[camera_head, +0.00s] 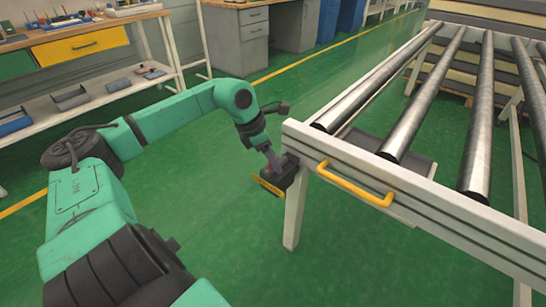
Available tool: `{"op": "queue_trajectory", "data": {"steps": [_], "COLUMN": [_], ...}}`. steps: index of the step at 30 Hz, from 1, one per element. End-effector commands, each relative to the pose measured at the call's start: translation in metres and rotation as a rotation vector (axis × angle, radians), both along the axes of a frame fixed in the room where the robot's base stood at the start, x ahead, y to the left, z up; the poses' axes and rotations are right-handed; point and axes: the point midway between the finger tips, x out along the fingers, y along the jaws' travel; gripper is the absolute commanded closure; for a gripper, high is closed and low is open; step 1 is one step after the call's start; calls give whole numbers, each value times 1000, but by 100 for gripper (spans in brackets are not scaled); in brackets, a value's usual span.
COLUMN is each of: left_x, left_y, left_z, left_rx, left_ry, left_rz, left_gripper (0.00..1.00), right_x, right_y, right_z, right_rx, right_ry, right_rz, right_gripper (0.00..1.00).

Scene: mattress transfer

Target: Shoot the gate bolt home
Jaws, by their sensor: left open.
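My left arm reaches in from the left, and my left gripper (278,178) is at the near left corner of the white roller table (440,207), beside the top of its leg. The gripper is open; its fingers are small and dark here, and I cannot tell whether they touch the table. I cannot make out a gate bolt; it may be hidden at the gripper. A yellow bar handle (355,184) is on the table's front rail, to the right of the gripper and apart from it. My right gripper is not in view.
Several steel rollers (478,125) run away from me across the table. A workbench (80,47) with a yellow drawer (80,46) and a lower shelf stands at the left. Grey cabinets (240,38) stand at the back. The green floor between bench and roller table is clear.

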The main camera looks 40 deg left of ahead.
Motion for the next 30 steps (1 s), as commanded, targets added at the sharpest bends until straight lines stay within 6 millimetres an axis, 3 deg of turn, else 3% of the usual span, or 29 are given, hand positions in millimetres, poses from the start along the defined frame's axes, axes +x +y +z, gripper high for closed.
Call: {"op": "queue_trajectory", "data": {"steps": [1,2,6,30], "left_x": [0,0,0,0], "left_y": [0,0,0,0], "left_z": [0,0,0,1], "left_rx": [0,0,0,0], "left_ry": [0,0,0,0], "left_rz": [0,0,1,1], "left_gripper": [41,48,100,100], "right_x": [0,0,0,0], "right_y": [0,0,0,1], "right_z": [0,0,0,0], "right_rx": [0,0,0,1], "right_ry": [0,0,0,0], "right_rz": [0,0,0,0], "right_gripper": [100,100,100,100]}}
